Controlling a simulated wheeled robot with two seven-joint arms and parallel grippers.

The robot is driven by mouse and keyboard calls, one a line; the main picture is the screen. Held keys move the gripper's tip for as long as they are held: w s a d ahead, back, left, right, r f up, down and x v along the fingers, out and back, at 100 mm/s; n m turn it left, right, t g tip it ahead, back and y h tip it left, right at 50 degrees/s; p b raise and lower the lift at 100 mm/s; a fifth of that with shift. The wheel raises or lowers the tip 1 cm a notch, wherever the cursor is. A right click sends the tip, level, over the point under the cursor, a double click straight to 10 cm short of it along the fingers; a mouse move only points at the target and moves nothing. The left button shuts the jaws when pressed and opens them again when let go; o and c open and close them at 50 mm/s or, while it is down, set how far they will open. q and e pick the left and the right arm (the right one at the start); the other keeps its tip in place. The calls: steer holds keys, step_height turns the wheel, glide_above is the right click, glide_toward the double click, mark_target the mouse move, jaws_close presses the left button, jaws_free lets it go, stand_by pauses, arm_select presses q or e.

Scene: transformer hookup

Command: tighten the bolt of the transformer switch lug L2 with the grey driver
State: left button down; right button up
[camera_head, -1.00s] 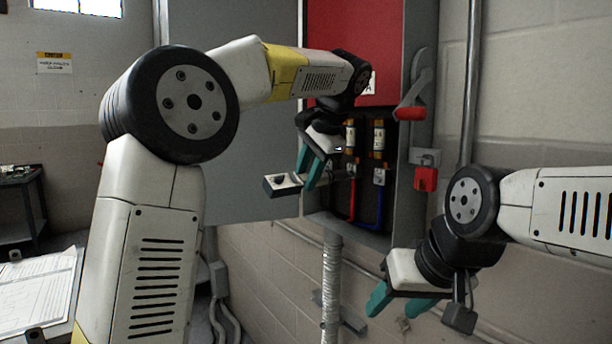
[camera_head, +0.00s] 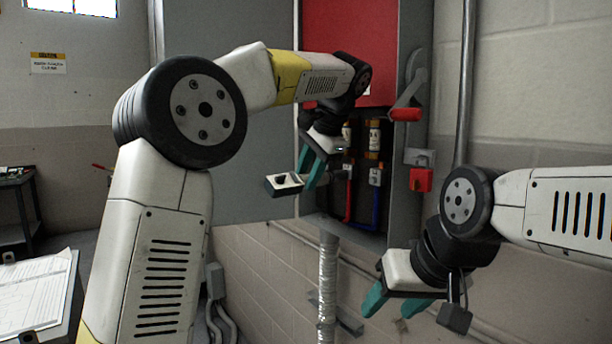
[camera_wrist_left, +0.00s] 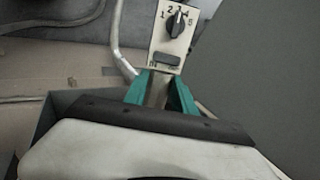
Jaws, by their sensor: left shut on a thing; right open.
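My left gripper (camera_head: 312,170) is shut on the grey driver (camera_head: 286,184), in front of the open switch box. In the left wrist view the driver's face (camera_wrist_left: 172,38) shows a black dial with numbers, just beyond the teal fingers (camera_wrist_left: 160,92). In the head view its far end points right, towards the lug with the red cable (camera_head: 348,205); I cannot tell whether it touches. Another lug (camera_head: 376,175) has a blue cable (camera_head: 376,210). Bolts and the L2 label are not readable. My right gripper (camera_head: 400,300) is open and empty, low at the right.
The box has a red panel (camera_head: 350,50) above and a grey door (camera_head: 250,130) standing open to the left. A red-handled lever (camera_head: 405,114) and a red padlock (camera_head: 421,180) are on its right side. A conduit (camera_head: 328,290) runs down below.

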mark_target(295, 176)
arm_select(q)
steer(key=shift+w+d, duration=0.3)
steer(key=shift+d, duration=0.15)
stand_by(2.1)
steer(key=shift+a, duration=0.1)
steer(key=shift+s+a, duration=0.55)
steer(key=shift+a, duration=0.15)
steer(key=shift+s+a, duration=0.5)
steer(key=shift+a, duration=0.2)
steer(key=shift+s+a, duration=0.25)
steer(key=shift+a, duration=0.1)
